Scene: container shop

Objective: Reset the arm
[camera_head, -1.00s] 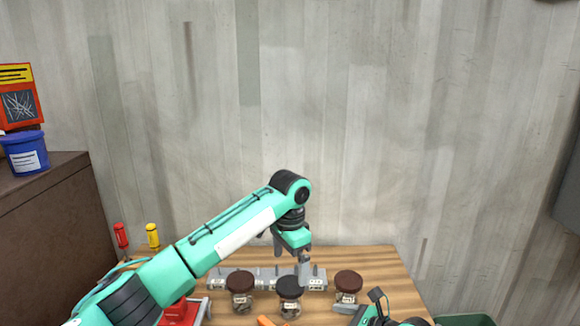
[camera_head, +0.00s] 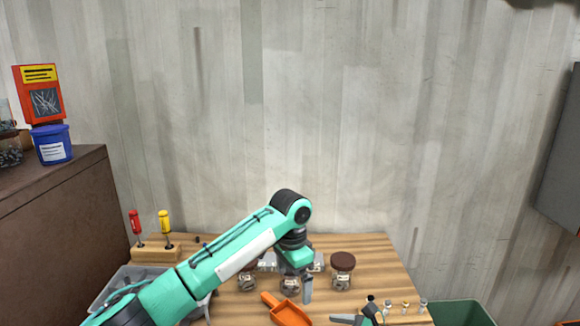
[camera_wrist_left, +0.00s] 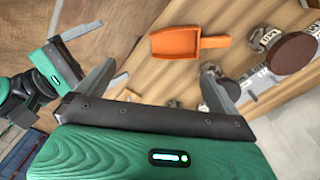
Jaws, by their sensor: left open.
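My left gripper (camera_head: 297,289) hangs over the wooden table at the end of the arm that reaches in from the left, in front of the jars. In the left wrist view its fingers (camera_wrist_left: 156,75) are spread wide with nothing between them. Beyond them lies an orange scoop (camera_wrist_left: 178,43). My right gripper (camera_head: 358,316) is low at the bottom edge of the head view. It also shows at the left of the wrist view (camera_wrist_left: 92,60), with its fingers apart and empty.
Brown-lidded jars (camera_head: 343,272) stand on the wooden table (camera_head: 385,270), partly hidden by my left arm. The orange scoop (camera_head: 288,313) lies in front. Small bottles (camera_head: 405,307) stand at right. Screwdrivers (camera_head: 165,226) stand in a block at left. A green bin (camera_head: 462,314) is at right.

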